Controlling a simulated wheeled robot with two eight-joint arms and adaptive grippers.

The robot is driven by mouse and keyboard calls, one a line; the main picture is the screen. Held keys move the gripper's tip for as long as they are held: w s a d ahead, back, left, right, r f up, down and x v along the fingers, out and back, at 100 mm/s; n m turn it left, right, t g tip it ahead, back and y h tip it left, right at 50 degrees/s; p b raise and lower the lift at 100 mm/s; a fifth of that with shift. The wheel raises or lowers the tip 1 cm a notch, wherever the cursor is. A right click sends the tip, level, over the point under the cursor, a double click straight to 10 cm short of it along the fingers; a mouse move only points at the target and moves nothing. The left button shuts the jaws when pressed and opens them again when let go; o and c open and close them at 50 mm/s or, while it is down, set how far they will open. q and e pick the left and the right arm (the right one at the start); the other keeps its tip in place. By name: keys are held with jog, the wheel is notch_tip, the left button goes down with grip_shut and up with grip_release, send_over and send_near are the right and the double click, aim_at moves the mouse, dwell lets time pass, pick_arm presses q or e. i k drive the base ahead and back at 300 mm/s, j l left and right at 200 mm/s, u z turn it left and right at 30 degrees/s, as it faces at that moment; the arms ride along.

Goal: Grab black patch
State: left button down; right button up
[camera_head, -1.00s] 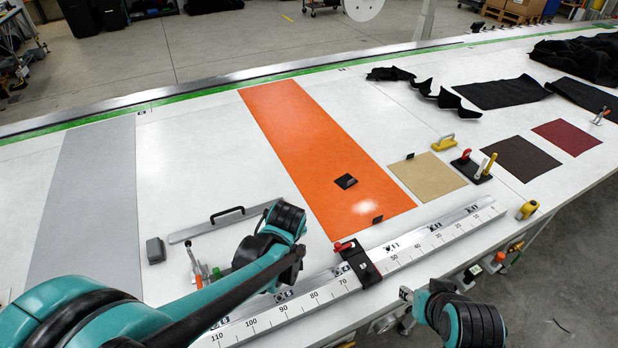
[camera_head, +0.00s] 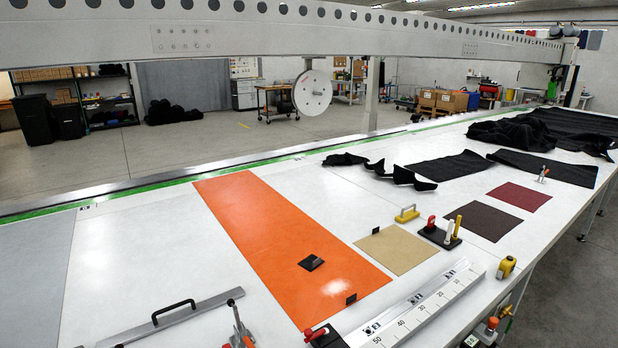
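A small black square piece (camera_head: 311,262) lies on the orange sheet (camera_head: 255,225), toward its near end; its top looks slightly raised. A smaller black tab (camera_head: 351,298) sits at the orange sheet's near right edge. Another small black tab (camera_head: 376,230) is at the tan sheet's far left corner. Larger flat black cloth pieces (camera_head: 448,165) lie farther back on the right. I cannot tell which of these is the black patch. Neither of my grippers shows in this view.
The long white table holds a tan sheet (camera_head: 397,250), a dark brown sheet (camera_head: 487,222) and a dark red sheet (camera_head: 519,197). A ruler rail (camera_head: 425,308) and a handled metal bar (camera_head: 170,321) lie along the near side. A perforated gantry beam (camera_head: 300,32) spans above.

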aim_at(311, 261)
jog(key=k+l, duration=0.1)
jog(key=l, duration=1.05)
jog(key=i+l+z, duration=0.2)
jog(key=i+l, duration=0.65)
jog(key=i, duration=0.45)
